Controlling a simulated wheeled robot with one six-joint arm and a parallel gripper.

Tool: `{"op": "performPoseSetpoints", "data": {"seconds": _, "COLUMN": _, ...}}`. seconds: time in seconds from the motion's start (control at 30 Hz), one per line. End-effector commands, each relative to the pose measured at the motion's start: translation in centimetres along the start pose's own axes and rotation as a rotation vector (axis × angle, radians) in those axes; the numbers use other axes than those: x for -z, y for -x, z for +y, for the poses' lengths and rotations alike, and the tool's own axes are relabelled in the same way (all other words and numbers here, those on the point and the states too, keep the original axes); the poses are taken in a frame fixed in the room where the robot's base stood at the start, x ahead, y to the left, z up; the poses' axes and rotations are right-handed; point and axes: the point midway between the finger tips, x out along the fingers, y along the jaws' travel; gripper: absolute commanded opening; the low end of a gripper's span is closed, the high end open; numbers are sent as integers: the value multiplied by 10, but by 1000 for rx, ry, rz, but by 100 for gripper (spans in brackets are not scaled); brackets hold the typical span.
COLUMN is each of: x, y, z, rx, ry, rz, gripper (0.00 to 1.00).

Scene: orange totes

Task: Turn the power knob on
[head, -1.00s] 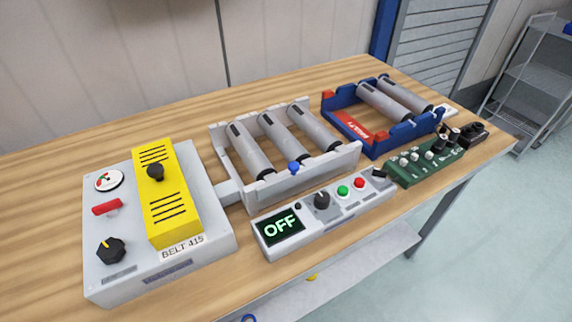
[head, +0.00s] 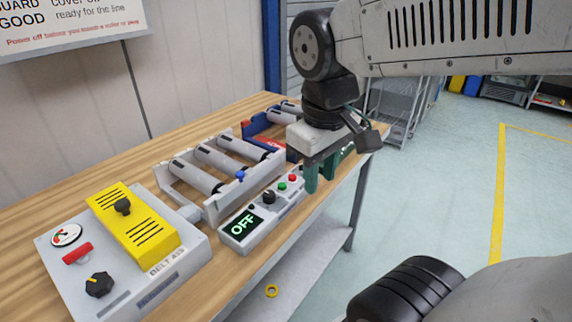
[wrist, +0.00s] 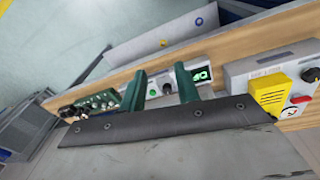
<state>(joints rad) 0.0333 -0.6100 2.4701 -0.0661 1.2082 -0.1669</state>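A grey control box (head: 236,246) lies along the front of the wooden bench, its display (head: 242,224) reading OFF. A black knob (head: 269,197) stands right of the display, with a green and a red button beyond it. My gripper (head: 328,172), with two green fingers, hangs in the air around the box's right end and covers part of it. In the wrist view my gripper (wrist: 162,84) has its fingers apart and nothing held. The black knob (wrist: 168,88) and green button (wrist: 153,92) show between them, farther off. I see no contact.
A grey box (head: 120,285) labelled BELT 415, with a yellow cover (head: 150,240) and another black knob (head: 99,284), sits at left. A roller frame (head: 213,213) stands behind the control box. Open floor (head: 440,170) lies to the right.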

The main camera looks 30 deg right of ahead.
Motion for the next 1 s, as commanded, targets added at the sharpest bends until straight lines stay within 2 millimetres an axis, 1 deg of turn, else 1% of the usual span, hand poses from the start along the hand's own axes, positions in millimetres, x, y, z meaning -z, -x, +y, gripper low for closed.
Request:
{"op": "performPoseSetpoints", "data": {"seconds": 0.03, "x": 18, "y": -1, "z": 10, "rx": -16, "ry": 57, "rz": -29, "gripper": 32}}
{"op": "performPoseSetpoints", "data": {"seconds": 0.07, "x": 28, "y": -2, "z": 16, "rx": -28, "ry": 100, "rz": -45, "gripper": 32}}
{"op": "performPoseSetpoints", "data": {"seconds": 0.1, "x": 44, "y": -4, "z": 25, "rx": -43, "ry": 162, "rz": -65, "gripper": 32}}
{"op": "performPoseSetpoints", "data": {"seconds": 0.17, "x": 66, "y": -9, "z": 39, "rx": -63, "ry": 254, "rz": -99, "gripper": 32}}
{"op": "performPoseSetpoints", "data": {"seconds": 0.2, "x": 81, "y": -14, "z": 48, "rx": -73, "ry": 315, "rz": -123, "gripper": 32}}
{"op": "performPoseSetpoints", "data": {"seconds": 0.27, "x": 104, "y": -22, "z": 63, "rx": -88, "ry": 410, "rz": -157, "gripper": 32}}
{"op": "performPoseSetpoints", "data": {"seconds": 0.3, "x": 119, "y": -30, "z": 72, "rx": -94, "ry": 473, "rz": -181, "gripper": 32}}
{"op": "performPoseSetpoints", "data": {"seconds": 0.4, "x": 153, "y": -51, "z": 95, "rx": -105, "ry": 626, "rz": -242, "gripper": 32}}
{"op": "performPoseSetpoints", "data": {"seconds": 0.5, "x": 181, "y": -75, "z": 115, "rx": -106, "ry": 762, "rz": -295, "gripper": 32}}
{"op": "performPoseSetpoints", "data": {"seconds": 0.6, "x": 201, "y": -95, "z": 130, "rx": -102, "ry": 868, "rz": -338, "gripper": 32}}
{"op": "performPoseSetpoints", "data": {"seconds": 0.73, "x": 216, "y": -112, "z": 142, "rx": -98, "ry": 952, "rz": -369, "gripper": 32}}
{"op": "performPoseSetpoints", "data": {"seconds": 0.87, "x": 220, "y": -123, "z": 146, "rx": -94, "ry": 984, "rz": -381, "gripper": 32}}
{"op": "performPoseSetpoints", "data": {"seconds": 1.0, "x": 216, "y": -139, "z": 151, "rx": -93, "ry": 988, "rz": -383, "gripper": 32}}
